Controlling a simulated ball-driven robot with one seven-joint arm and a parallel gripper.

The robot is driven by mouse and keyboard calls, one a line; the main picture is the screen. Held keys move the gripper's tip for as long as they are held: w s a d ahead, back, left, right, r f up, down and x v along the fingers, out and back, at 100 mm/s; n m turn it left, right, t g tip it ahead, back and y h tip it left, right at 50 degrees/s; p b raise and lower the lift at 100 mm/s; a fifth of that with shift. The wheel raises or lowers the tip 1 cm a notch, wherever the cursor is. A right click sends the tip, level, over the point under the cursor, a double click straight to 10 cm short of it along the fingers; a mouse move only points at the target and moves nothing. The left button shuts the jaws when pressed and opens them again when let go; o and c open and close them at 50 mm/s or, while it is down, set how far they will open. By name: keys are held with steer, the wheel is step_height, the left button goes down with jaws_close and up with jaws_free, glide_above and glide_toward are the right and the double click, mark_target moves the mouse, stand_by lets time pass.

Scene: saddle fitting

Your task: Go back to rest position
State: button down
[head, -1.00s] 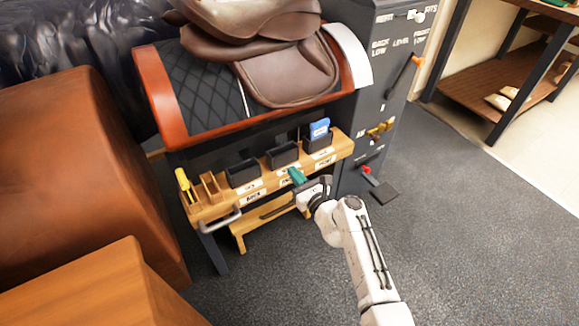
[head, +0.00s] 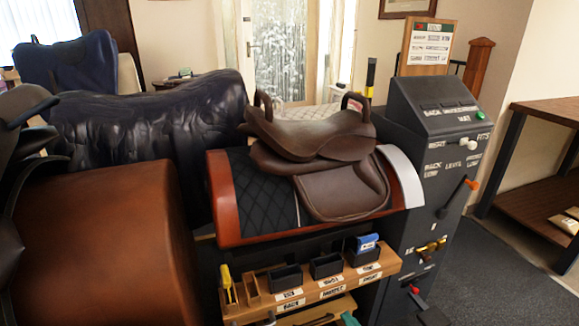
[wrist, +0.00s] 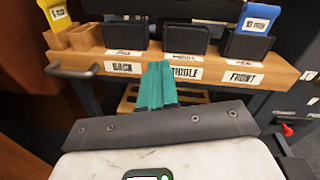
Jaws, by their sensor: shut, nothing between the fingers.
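My gripper (wrist: 157,88) shows in the wrist view with its teal fingers shut together and nothing between them. It points at the front of the wooden shelf (wrist: 90,66), close to the "MIDDLE" label. In the head view only a teal bit of my gripper (head: 349,319) shows at the bottom edge, below the shelf (head: 385,268). The rest of my arm is out of that view. A brown saddle (head: 345,190) sits on the red-edged stand with a black quilted pad (head: 262,190).
The shelf holds black bins (head: 286,277); a blue card (head: 367,243) stands in the right one. A yellow tool (head: 226,278) stands at the left. A dark control post (head: 435,170) with levers stands right. A brown leather form (head: 100,240) fills the left. Grey floor is clear at right.

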steer(key=s+d+f+n+g+h, duration=0.1)
steer(key=s+f+n+g, duration=0.1)
steer(key=s+n+g, duration=0.7)
steer(key=s+d+f+n+g, duration=0.1)
steer(key=s+f+n+g, duration=0.15)
steer(key=s+n, duration=1.1)
steer(key=s+d+r+n+g+h, duration=0.2)
steer(key=s+d+r+n+h, duration=0.15)
steer(key=s, duration=0.35)
steer(key=s+d+r+n+g+h, duration=0.1)
steer(key=s+d+r+n+h, duration=0.15)
steer(key=s+d, duration=0.4)
step_height(320, 180, up, 16)
steer(key=s+a+p, duration=0.1)
steer(key=p, duration=1.5)
steer(key=shift+s+a+p, duration=0.2)
steer(key=shift+s+p, duration=0.1)
steer(key=shift+s, duration=0.1)
